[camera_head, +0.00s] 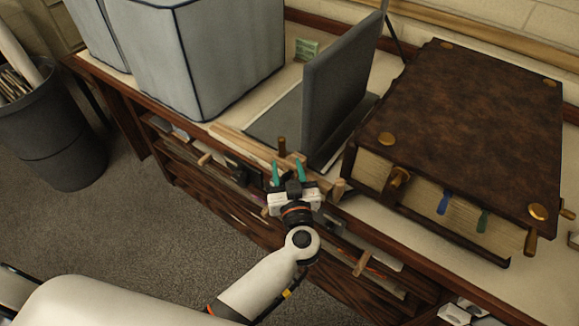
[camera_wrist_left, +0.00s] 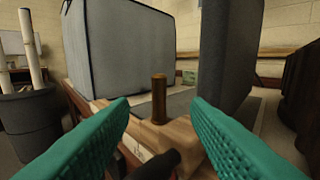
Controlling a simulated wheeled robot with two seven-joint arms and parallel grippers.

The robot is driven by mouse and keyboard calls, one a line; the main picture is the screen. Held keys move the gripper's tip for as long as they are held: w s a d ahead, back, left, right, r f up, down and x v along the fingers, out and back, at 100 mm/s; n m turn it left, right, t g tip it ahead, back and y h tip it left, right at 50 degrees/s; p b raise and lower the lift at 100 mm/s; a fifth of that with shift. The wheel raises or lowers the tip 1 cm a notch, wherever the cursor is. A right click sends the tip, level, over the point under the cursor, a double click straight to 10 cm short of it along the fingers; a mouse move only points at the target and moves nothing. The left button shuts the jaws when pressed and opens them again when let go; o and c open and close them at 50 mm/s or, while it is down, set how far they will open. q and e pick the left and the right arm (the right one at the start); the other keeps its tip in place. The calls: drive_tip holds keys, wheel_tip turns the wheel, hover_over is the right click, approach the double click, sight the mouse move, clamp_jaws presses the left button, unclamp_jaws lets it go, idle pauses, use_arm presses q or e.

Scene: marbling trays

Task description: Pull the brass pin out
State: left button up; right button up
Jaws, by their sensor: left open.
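The brass pin (camera_head: 282,146) stands upright in a wooden bar (camera_head: 235,138) at the table's front edge, before the grey upright panel. In the left wrist view, the pin (camera_wrist_left: 159,98) is a short brown-gold cylinder with a rounded top, seen between and beyond my fingers. My left gripper (camera_head: 288,171) has green fingertips spread apart, on the near side of the pin. The gripper (camera_wrist_left: 158,125) is open and holds nothing; the pin looks clear of both fingers. My right gripper is not in view.
A grey upright panel (camera_head: 340,80) stands behind the pin. A large brown book (camera_head: 470,120) with brass fittings lies to the right. A grey covered box (camera_head: 200,60) stands at the left. Shelves (camera_head: 225,205) sit below the table edge, and a dark bin (camera_head: 55,135) stands on the floor.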

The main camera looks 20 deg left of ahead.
sight(282, 147)
use_arm(q)
drive_tip(key=x, duration=0.3)
drive_tip(key=shift+w+r, duration=0.1)
drive_tip(key=shift+w, duration=0.1)
drive_tip(key=x, duration=0.5)
drive_tip(key=shift+w+a, duration=0.25)
drive_tip(key=shift+w, duration=0.05)
drive_tip(key=shift+w+a, duration=0.3)
drive_tip(key=shift+w, duration=0.25)
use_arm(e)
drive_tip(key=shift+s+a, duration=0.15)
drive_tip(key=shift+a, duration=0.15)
use_arm(q)
drive_tip(key=shift+c, duration=0.5)
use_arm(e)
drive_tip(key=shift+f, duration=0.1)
use_arm(q)
clamp_jaws()
drive_tip(key=c, duration=0.7)
unclamp_jaws()
clamp_jaws()
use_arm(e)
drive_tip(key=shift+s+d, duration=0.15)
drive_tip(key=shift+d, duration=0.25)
